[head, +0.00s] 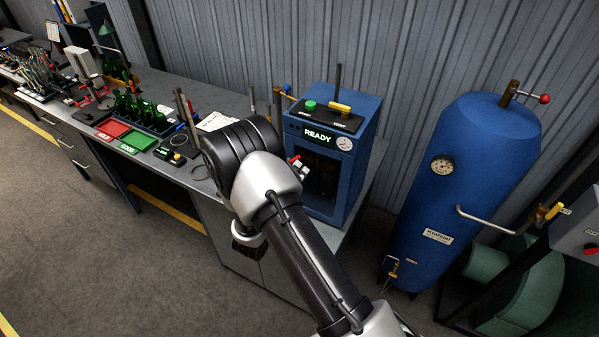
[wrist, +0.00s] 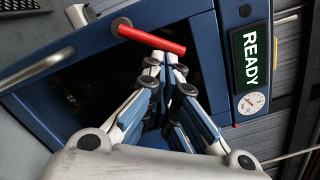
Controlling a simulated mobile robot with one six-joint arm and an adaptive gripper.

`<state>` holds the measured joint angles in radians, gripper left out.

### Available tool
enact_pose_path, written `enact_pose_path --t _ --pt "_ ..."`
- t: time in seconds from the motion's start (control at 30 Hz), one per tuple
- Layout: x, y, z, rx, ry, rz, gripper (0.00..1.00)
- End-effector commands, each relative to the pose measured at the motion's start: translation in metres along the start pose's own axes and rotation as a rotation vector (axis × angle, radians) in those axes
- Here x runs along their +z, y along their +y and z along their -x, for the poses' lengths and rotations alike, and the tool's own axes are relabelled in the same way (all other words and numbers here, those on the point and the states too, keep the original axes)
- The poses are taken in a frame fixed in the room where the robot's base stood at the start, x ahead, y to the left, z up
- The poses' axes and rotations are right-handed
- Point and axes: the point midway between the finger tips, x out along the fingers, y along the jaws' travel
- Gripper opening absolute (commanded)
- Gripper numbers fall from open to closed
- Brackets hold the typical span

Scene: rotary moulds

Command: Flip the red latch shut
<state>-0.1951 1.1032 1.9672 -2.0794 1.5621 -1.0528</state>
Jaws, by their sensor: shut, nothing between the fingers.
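The red latch (wrist: 150,39) is a short red bar on a round dark pivot at the edge of the blue cabinet's door (wrist: 60,106). In the wrist view it lies slantwise just beyond my fingertips. My gripper (wrist: 165,58) is shut and empty, its tips close to the bar's middle; I cannot tell whether they touch it. In the head view, the latch (head: 294,159) shows as a small red piece on the front left of the blue cabinet (head: 359,165), beside my wrist. My arm hides most of the gripper there.
The cabinet's display (head: 319,136) reads READY, with a gauge (head: 344,143) beside it. A green button (head: 310,105) and a yellow-handled lever (head: 340,107) are on top. A blue tank (head: 458,185) stands at the right. Red and green trays (head: 138,139) lie on the bench leftward.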

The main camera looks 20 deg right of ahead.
Motion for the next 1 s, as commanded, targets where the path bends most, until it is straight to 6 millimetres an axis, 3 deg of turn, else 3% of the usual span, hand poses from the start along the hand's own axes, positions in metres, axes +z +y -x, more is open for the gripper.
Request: enact_pose_path --t 0.6,1.0 --pt "0.030 -0.012 -0.002 0.023 -0.001 0.501 0.00" --pt "0.036 -0.011 -0.002 0.024 0.000 0.500 0.00"
